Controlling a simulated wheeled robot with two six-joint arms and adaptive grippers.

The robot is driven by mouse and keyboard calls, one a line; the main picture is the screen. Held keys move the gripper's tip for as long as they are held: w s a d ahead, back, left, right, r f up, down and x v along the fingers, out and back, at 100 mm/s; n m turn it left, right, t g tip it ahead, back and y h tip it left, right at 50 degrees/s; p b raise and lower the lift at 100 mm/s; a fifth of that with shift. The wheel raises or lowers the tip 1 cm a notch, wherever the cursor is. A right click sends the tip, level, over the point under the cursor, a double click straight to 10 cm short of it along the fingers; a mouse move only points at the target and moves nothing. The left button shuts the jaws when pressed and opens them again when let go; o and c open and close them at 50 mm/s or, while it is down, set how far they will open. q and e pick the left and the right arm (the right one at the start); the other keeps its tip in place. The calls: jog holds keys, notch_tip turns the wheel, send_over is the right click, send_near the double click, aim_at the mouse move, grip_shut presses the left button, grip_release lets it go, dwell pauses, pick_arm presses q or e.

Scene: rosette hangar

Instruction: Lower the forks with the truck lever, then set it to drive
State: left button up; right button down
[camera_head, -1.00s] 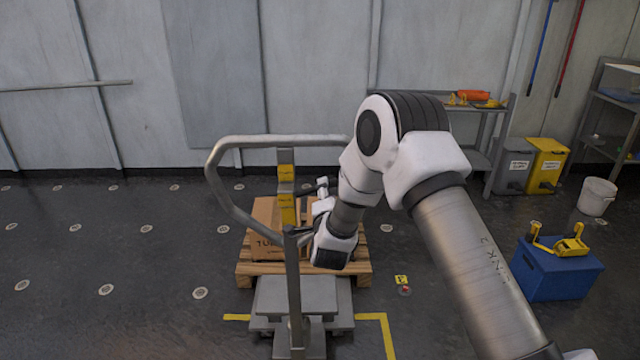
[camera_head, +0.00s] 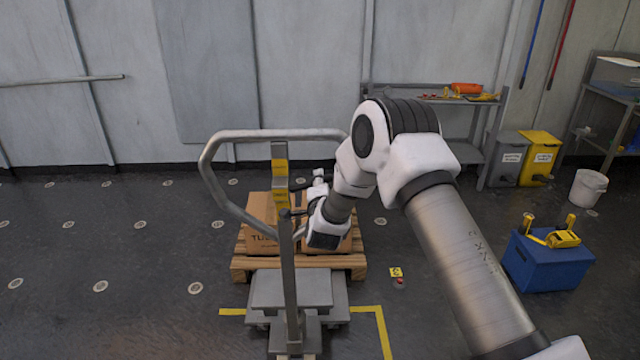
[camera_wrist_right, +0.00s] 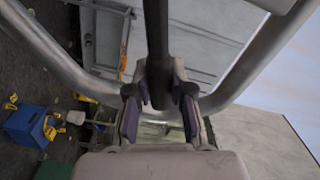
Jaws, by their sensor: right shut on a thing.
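The truck (camera_head: 288,285) stands upright in the middle of the head view, with a looped grey handle (camera_head: 225,138) on a mast that has a yellow label strip (camera_head: 280,178). The dark lever (camera_wrist_right: 156,38) runs between the fingers of my right gripper (camera_wrist_right: 160,105) in the right wrist view. The right gripper is shut on it. In the head view that gripper (camera_head: 312,208) is beside the mast, inside the handle's right side, and its fingers are partly hidden. The forks are hidden under the pallet and load. My left gripper is not in view.
A wooden pallet (camera_head: 250,264) with cardboard boxes (camera_head: 262,225) sits just beyond the truck. Yellow floor lines (camera_head: 383,330) mark a corner. A blue box (camera_head: 548,265), a white bucket (camera_head: 588,187) and bins (camera_head: 540,158) stand on the right. Floor at left is clear.

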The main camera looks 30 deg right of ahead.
jog(key=f+m+b, duration=0.1)
jog(key=m+b, duration=0.1)
jog(key=b, duration=0.1)
jog(key=f+m+b, duration=0.1)
jog(key=f+b, duration=0.1)
jog(key=b, duration=0.2)
jog(key=shift+s+d+m, duration=0.15)
jog(key=shift+d+m, duration=0.05)
jog(key=shift+m, duration=0.2)
jog(key=c, duration=1)
grip_release()
